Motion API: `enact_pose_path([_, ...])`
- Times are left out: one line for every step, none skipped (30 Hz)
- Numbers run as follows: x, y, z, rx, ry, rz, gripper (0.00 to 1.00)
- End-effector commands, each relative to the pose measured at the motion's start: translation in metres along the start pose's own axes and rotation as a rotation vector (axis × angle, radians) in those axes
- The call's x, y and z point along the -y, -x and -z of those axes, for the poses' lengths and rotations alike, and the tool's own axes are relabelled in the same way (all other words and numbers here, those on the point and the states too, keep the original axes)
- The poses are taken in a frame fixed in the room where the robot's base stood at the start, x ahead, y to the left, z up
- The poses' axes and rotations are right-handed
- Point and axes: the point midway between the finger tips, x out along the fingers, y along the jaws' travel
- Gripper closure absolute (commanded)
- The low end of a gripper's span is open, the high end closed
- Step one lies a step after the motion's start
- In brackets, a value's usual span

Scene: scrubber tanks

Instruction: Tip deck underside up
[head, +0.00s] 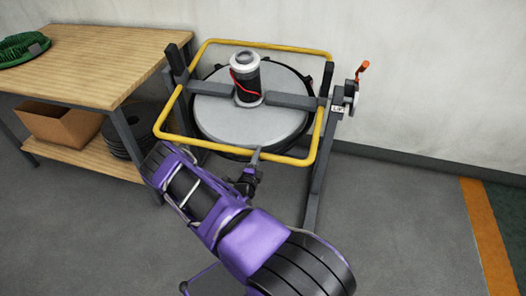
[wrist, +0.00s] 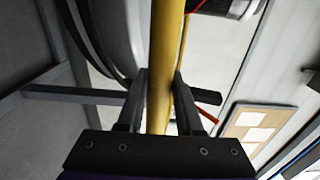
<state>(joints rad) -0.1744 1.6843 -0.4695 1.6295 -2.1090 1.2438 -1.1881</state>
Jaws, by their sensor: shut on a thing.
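The deck (head: 225,120) is a round grey disc lying roughly level in a dark stand, with a black and silver motor (head: 246,78) with a red wire upright on top. A yellow tube rail (head: 155,128) surrounds it. In the wrist view, the rail (wrist: 166,40) runs between the fingers of my gripper (wrist: 158,85), which is shut on it. In the head view, my gripper (head: 255,160) is at the rail's near side. The deck's edge (wrist: 118,35) shows at upper left in the wrist view. The underside is hidden in the head view.
An orange-handled part (head: 361,70) sits on the stand's right post (head: 322,150). A wooden workbench (head: 95,62) with a green part (head: 22,47) stands at left, a cardboard box (head: 62,122) and black discs (head: 122,138) on its lower shelf. Floor at right is clear.

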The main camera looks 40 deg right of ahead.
Motion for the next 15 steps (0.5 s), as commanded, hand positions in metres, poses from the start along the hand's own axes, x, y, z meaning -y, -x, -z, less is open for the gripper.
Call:
enact_pose_path([-0.004, 0.002, 0.0, 0.0, 0.002, -0.009, 1.0])
enact_pose_path([-0.004, 0.002, 0.0, 0.0, 0.002, -0.01, 1.0])
enact_pose_path([-0.004, 0.002, 0.0, 0.0, 0.002, -0.01, 1.0])
enact_pose_path([-0.005, 0.002, 0.0, 0.0, 0.002, -0.01, 1.0])
enact_pose_path([-0.006, 0.002, 0.001, 0.0, 0.002, -0.011, 1.0])
enact_pose_path([-0.01, 0.001, 0.001, 0.0, 0.003, -0.011, 1.0])
enact_pose_path([-0.013, -0.001, 0.001, 0.001, 0.003, -0.011, 1.0])
enact_pose_path([-0.016, -0.002, 0.001, 0.0, 0.003, -0.011, 1.0])
enact_pose_path([-0.022, -0.004, 0.001, 0.0, 0.004, -0.012, 1.0])
enact_pose_path([-0.026, -0.006, 0.001, 0.0, 0.004, -0.012, 1.0])
enact_pose_path([-0.03, -0.008, 0.001, 0.001, 0.003, -0.012, 1.0])
enact_pose_path([-0.035, -0.011, 0.001, 0.001, 0.003, -0.011, 1.0])
enact_pose_path([-0.038, -0.013, 0.001, 0.001, 0.003, -0.01, 1.0])
enact_pose_path([-0.042, -0.014, 0.001, 0.0, 0.003, -0.011, 1.0])
enact_pose_path([-0.047, -0.017, 0.001, 0.0, 0.002, -0.011, 1.0])
